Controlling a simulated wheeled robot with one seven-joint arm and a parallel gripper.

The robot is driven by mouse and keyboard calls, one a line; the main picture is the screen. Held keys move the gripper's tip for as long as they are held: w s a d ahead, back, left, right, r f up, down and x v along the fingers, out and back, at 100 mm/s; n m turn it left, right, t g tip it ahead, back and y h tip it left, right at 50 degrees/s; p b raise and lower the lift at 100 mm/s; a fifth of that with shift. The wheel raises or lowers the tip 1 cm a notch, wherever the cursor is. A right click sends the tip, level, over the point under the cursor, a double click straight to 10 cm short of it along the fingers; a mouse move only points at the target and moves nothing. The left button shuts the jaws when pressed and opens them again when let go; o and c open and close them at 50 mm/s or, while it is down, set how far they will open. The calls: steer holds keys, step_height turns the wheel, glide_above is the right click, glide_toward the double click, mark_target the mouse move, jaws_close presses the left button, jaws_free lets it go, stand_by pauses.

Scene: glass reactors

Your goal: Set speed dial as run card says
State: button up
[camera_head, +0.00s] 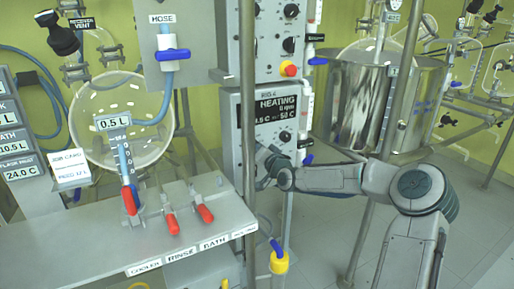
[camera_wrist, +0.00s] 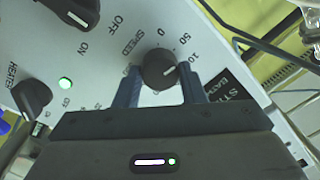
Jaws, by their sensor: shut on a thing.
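The speed dial (camera_wrist: 158,69) is a dark round knob on a pale panel in the wrist view. My gripper (camera_wrist: 160,74) has one finger on each side of it and is shut on it. In the head view my gripper (camera_head: 268,165) is at the left part of the lower control panel (camera_head: 238,120) and mostly hidden by a pole and my arm. A white card (camera_head: 68,168) stands at the left; its small text is not clearly legible.
The panel display (camera_head: 276,108) reads "HEATING" with small figures below. A metal pole (camera_head: 248,130) stands close to my gripper. Red-handled valves (camera_head: 171,222) are on the bench.

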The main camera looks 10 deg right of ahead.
steer(key=shift+m+b, duration=0.3)
steer(key=shift+m, duration=3.2)
steer(key=o, duration=1)
steer(key=shift+r, duration=0.1)
